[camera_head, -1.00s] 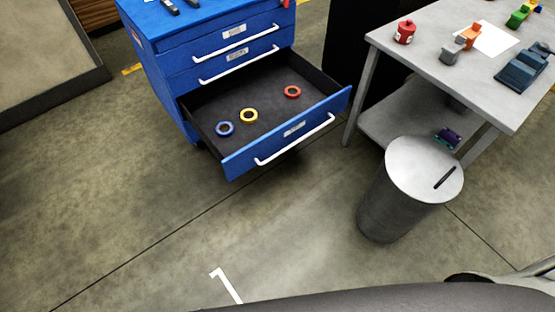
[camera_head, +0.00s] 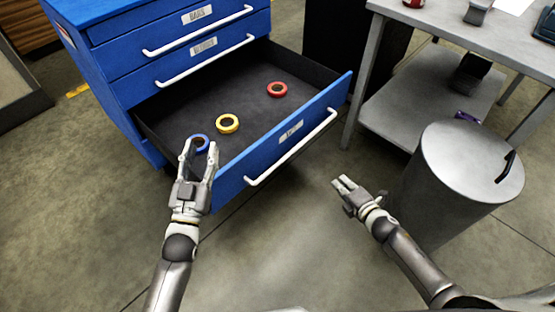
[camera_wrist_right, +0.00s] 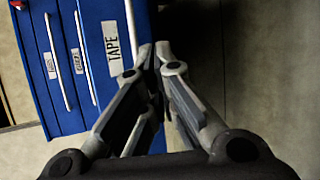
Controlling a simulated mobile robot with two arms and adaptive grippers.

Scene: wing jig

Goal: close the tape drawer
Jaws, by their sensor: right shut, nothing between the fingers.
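The tape drawer (camera_head: 225,175) of the blue cabinet is pulled out, with its white handle (camera_head: 290,150) along the front. Inside lie a blue tape roll (camera_head: 203,137), a yellow roll (camera_head: 228,123) and a red roll (camera_head: 278,89). My left gripper (camera_head: 201,147) has its fingers apart, over the drawer's left front corner, partly covering the blue roll. My right gripper (camera_head: 344,184) is shut and empty, in front of the drawer, right of the handle. In the right wrist view its fingertips (camera_wrist_right: 153,52) point beside the drawer front with the TAPE label (camera_wrist_right: 112,45).
Two upper drawers (camera_head: 200,35) of the cabinet are shut. A grey bin (camera_head: 460,190) stands right of my right gripper. A grey table with a lower shelf (camera_head: 420,112) stands behind it.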

